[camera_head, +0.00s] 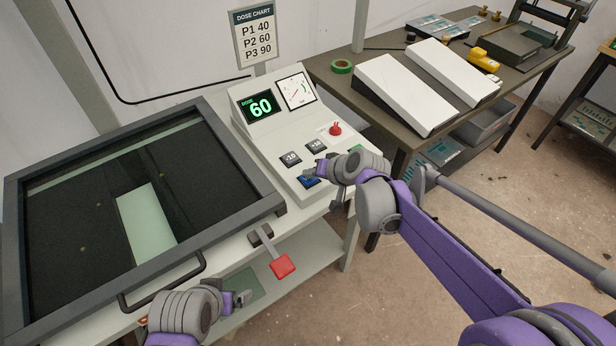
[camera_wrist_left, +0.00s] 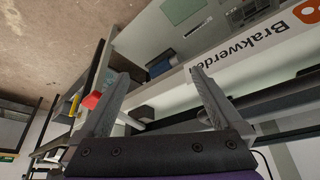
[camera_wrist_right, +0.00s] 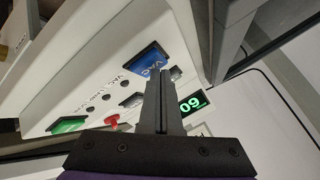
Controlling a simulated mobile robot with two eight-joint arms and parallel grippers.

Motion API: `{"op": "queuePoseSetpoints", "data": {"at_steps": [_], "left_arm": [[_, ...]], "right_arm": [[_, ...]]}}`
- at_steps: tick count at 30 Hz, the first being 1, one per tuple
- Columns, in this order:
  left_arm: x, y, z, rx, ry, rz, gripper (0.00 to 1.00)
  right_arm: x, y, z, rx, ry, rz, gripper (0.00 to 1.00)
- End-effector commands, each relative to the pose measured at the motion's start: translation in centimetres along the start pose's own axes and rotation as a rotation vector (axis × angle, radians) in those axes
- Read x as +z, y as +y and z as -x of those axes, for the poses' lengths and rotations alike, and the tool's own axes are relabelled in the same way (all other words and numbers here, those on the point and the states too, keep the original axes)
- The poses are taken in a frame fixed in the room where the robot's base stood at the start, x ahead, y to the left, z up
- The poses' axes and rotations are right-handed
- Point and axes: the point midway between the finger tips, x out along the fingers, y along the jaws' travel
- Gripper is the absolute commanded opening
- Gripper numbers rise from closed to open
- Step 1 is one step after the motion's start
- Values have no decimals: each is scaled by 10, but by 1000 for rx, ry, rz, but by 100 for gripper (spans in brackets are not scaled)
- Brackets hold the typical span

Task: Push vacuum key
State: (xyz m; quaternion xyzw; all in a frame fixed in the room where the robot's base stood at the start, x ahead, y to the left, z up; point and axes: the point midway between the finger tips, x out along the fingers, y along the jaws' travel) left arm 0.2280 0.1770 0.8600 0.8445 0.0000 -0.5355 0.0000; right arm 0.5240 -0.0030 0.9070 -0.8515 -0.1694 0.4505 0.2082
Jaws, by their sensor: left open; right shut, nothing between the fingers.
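The blue vacuum key (camera_head: 309,181) sits on the front left of the sloped white control panel (camera_head: 262,143). My left gripper (camera_head: 240,298) is open and empty, low in front of the machine near the red-ended lever. Its spread fingers show in the left wrist view (camera_wrist_left: 160,80).
The dark-framed glass lid (camera_head: 215,128) fills the left. A lever with a red end (camera_head: 283,266) sticks out at the front. The panel also has grey keys (camera_head: 290,158), a red knob (camera_head: 335,129) and a display (camera_head: 260,107) reading 60. A side table (camera_head: 440,140) stands right.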

Motion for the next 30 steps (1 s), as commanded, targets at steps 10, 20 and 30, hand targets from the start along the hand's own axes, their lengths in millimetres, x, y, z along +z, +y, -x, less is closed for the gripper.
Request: {"op": "queuePoseSetpoints", "data": {"at_steps": [10,20,30], "left_arm": [[0,0,-1,0,0,0,100],[1,0,-1,0,0,0,100],[-5,0,7,0,3,0,100]], "right_arm": [[1,1,-1,0,0,0,0],[1,1,-2,0,0,0,0],[-5,-5,7,0,0,1,0]]}}
